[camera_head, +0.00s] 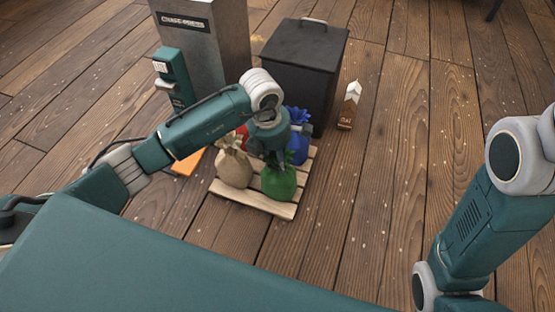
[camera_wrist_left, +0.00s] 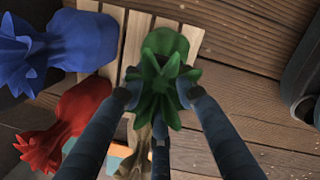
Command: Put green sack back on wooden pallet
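The green sack (camera_head: 279,183) stands at the front right of the wooden pallet (camera_head: 253,203) and appears to rest on its slats. My left gripper (camera_wrist_left: 160,92) is over the sack from above, its fingers on either side of the frilled top and seemingly touching it. The green sack (camera_wrist_left: 166,42) also shows in the left wrist view, its body partly hidden behind the frill. My right arm shows at the right of the head view, but its gripper is out of sight.
A beige sack (camera_head: 234,166), a blue sack (camera_head: 297,140) and a mostly hidden red sack (camera_head: 243,132) stand close by on the pallet. Behind are a black bin (camera_head: 303,70) and a metal cabinet (camera_head: 205,45). A brown carton (camera_head: 349,106) stands right of the bin. Floor to the right is clear.

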